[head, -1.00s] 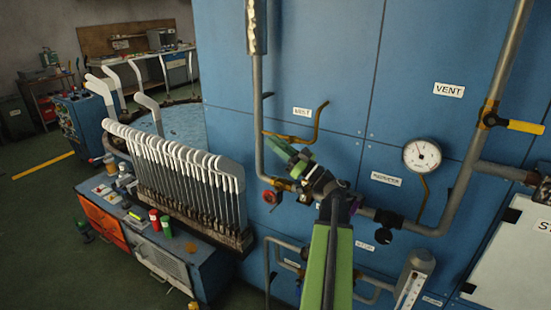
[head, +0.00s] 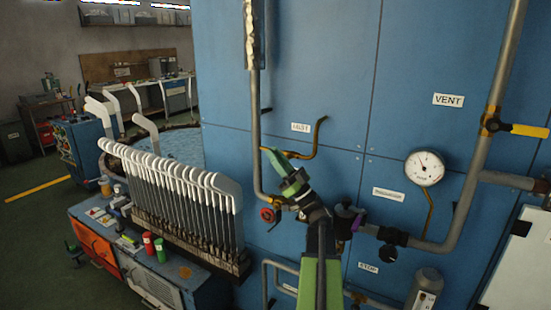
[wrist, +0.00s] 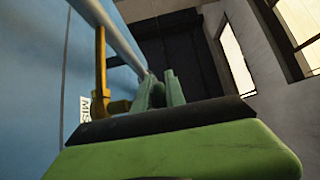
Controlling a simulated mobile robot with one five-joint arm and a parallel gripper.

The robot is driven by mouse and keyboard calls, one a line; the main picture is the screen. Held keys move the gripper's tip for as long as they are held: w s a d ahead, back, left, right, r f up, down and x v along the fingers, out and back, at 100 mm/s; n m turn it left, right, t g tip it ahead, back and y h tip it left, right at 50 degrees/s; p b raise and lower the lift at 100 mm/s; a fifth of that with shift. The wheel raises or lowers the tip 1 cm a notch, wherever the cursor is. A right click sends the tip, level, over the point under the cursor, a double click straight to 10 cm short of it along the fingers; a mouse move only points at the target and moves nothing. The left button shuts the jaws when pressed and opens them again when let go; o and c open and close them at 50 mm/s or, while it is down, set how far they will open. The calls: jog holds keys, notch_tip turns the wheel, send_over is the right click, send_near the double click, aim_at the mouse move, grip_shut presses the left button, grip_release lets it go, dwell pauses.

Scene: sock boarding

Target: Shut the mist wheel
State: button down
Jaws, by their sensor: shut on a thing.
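A small red wheel (head: 267,214) sits on the valve at the foot of a vertical grey pipe (head: 256,130), below and left of the MIST label (head: 300,127). A bent brass rod (head: 318,135) runs beside that label. My gripper (head: 278,163) has green fingers pointing up and left, above the red wheel and apart from it. It is shut, seemingly on the brass rod, but the contact is hidden. In the wrist view the fingers (wrist: 161,90) are close together, right of the brass rod (wrist: 100,65).
A rack of white-topped boards (head: 185,185) stands at the left on a bench with red and green cans. A gauge (head: 425,167) and a yellow-handled VENT valve (head: 515,129) are on the right. Open floor lies at far left.

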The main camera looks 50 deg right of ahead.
jog(key=c, duration=1.4)
grip_release()
notch_tip(320, 180, up, 6)
jog(key=p, duration=0.5)
jog(key=shift+s+d+f+p, duration=0.1)
jog(key=shift+f+p, duration=0.1)
jog(key=shift+p, duration=0.15)
jog(key=s+d+r+p, duration=0.1)
jog(key=s, duration=0.2)
jog(key=s+d+r+p, duration=0.1)
jog(key=s+r+p, duration=0.1)
jog(key=s, duration=0.2)
jog(key=s+d+r+p, duration=0.1)
jog(key=s+r+p, duration=0.1)
jog(key=s, duration=0.2)
jog(key=shift+d+r, duration=0.2)
jog(key=shift+d, duration=0.2)
